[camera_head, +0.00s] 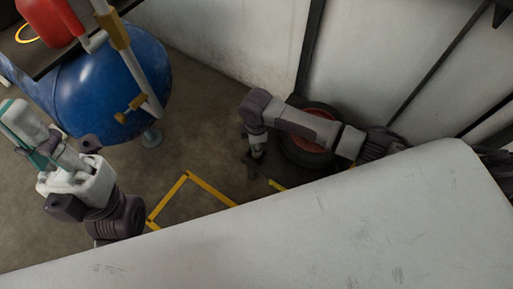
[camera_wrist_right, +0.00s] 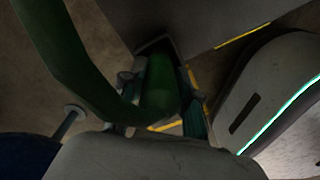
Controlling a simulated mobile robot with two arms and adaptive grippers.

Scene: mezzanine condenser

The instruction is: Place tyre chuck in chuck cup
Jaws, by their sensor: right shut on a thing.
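In the right wrist view a green piece (camera_wrist_right: 160,85), which looks like the tyre chuck, sits between the fingers of my right gripper (camera_wrist_right: 160,98). A thick green curved length runs from it to the upper left. Just beyond it is a dark, square-edged opening (camera_wrist_right: 152,46), which may be the chuck cup; its inside is too dark to read. In the head view my right gripper (camera_head: 256,152) points down over the floor, and the chuck is hard to make out.
A blue tank (camera_head: 105,80) stands at the upper left, with a pale pipe (camera_head: 135,65) and a red container (camera_head: 48,20) near it. A tyre (camera_head: 305,150) lies by the wall, beneath my right arm. Yellow tape (camera_head: 185,185) marks the open floor.

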